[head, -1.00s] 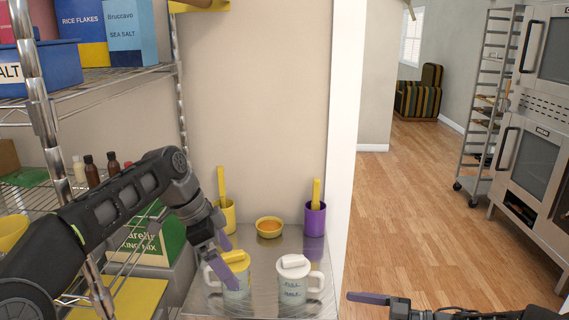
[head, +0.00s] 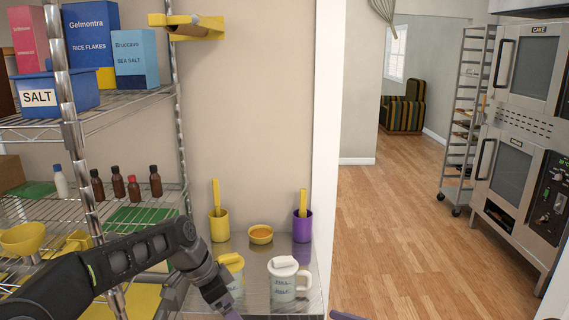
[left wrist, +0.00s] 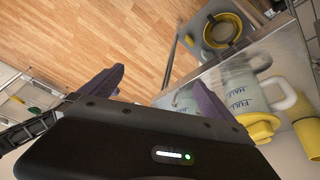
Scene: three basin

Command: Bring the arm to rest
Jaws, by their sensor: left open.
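My left arm comes in from the left in the head view. Its gripper (left wrist: 160,95) is open in the left wrist view, with nothing between its purple fingers. In the head view the fingertips are mostly cut off at the bottom edge, in front of the mugs. A mug with a yellow lid (head: 231,262) stands on the metal counter, partly hidden by my left wrist. A mug with a white lid (head: 283,285) stands to its right. Only a purple tip of my right gripper (head: 346,316) shows at the bottom edge.
A yellow cup (head: 219,228), a small bowl (head: 260,235) and a purple cup (head: 302,228) stand at the back of the counter (head: 255,302). A wire shelf with bottles and boxes is at left. Open wooden floor (head: 400,240) and ovens are at right.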

